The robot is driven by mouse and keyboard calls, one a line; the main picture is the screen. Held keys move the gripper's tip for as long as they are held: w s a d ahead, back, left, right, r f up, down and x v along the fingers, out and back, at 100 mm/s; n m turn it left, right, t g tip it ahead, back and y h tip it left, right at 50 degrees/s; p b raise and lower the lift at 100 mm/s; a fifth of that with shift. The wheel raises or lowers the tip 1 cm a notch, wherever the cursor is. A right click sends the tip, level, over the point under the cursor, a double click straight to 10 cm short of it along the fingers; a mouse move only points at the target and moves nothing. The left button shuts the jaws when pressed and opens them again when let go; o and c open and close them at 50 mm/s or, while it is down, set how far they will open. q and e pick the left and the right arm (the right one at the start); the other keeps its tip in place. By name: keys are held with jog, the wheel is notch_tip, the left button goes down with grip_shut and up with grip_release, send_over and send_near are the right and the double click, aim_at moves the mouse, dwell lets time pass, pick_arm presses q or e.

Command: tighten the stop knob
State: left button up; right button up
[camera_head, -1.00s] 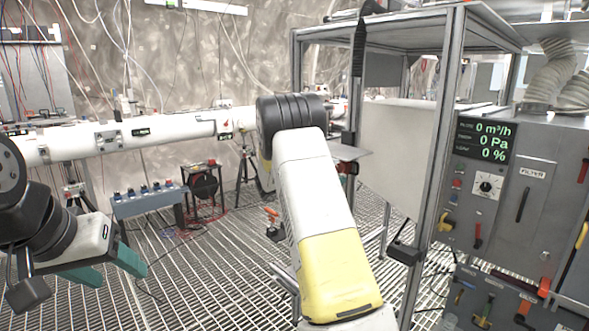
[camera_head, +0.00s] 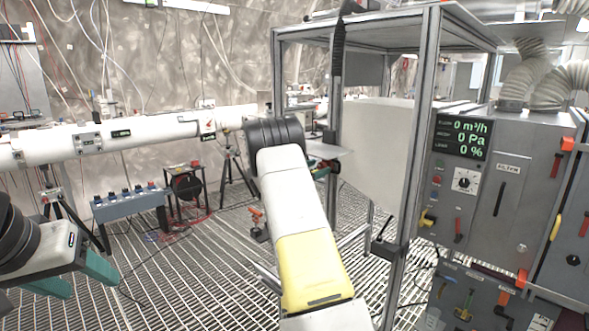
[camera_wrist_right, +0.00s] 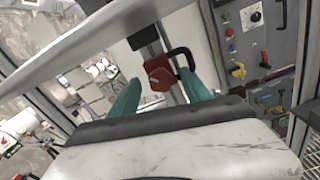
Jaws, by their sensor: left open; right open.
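In the right wrist view, a red block (camera_wrist_right: 158,73) with a black looped handle (camera_wrist_right: 182,57) sits on a dark vertical post. I cannot tell for sure whether it is the stop knob. My right gripper (camera_wrist_right: 161,88) has its two teal fingers spread, one on each side of the red block; contact cannot be made out. In the head view my own white and yellow arm mostly hides that gripper. My left gripper (camera_head: 75,280) is open and empty at the lower left, its teal fingers above the grating floor.
A metal frame (camera_head: 412,150) stands right of my right arm. The grey control cabinet (camera_head: 480,205) with a lit display is beside it. A white pipe (camera_head: 60,143) runs along the back left, above a blue-grey switch box (camera_head: 130,205). Grating floor lies open at centre left.

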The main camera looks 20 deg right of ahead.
grip_shut()
jog(key=shift+m, duration=0.4)
jog(key=m, duration=0.3)
jog(key=shift+m, duration=0.3)
jog(key=shift+s+m, duration=0.1)
jog(key=shift+m, duration=1.8)
jog(key=shift+f, duration=0.1)
